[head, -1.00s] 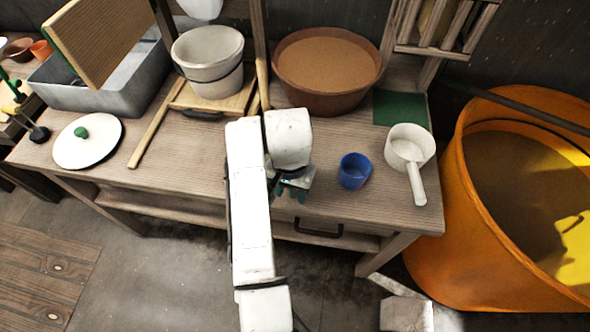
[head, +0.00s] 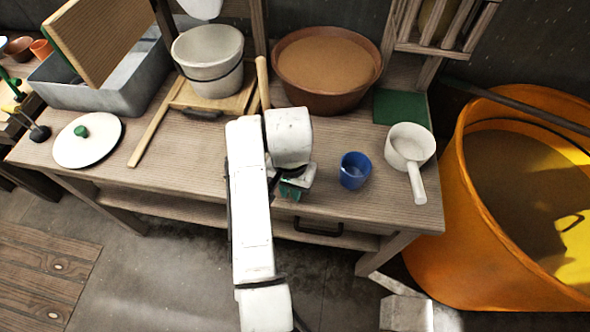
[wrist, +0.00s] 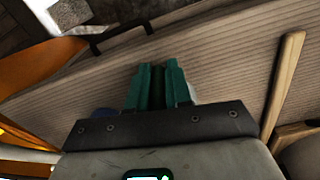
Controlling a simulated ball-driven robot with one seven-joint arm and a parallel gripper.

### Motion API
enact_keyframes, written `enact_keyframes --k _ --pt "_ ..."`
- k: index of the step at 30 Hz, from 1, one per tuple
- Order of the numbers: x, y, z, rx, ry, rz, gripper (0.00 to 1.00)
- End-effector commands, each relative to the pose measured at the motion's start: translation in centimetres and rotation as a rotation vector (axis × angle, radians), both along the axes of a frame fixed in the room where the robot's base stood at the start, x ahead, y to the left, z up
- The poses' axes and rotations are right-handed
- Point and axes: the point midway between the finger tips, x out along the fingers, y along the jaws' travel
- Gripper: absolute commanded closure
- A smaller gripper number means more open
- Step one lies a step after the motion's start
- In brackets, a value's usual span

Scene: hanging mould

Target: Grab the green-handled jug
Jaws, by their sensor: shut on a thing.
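My gripper (head: 290,191) is low over the front edge of the wooden table, left of the blue cup. In the wrist view its two green fingers (wrist: 160,72) are shut on a dark green strip, which I take as the jug's handle (wrist: 160,92). A pale sliver (wrist: 193,88) shows beside the right finger, and it seems to be part of the jug's body. The rest of the jug is hidden behind my wrist and fingers. I cannot tell whether it touches the table.
A blue cup (head: 354,170) and a white dipper (head: 411,150) stand close on the right. A brown basin (head: 326,100) and a white bucket (head: 208,84) stand behind. A white lid (head: 88,150) lies left. An orange tub (head: 450,215) is beyond the right edge.

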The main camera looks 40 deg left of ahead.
Motion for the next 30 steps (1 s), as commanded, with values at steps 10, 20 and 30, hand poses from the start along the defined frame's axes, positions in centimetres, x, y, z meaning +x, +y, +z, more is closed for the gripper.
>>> enact_keyframes --k 10,20,30 --pt "0.0 0.0 0.3 0.002 -0.001 0.000 1.00" --pt "0.1 0.1 2.0 0.003 -0.002 -0.001 1.00" --pt "-1.4 -1.0 5.3 0.002 -0.002 0.000 1.00"
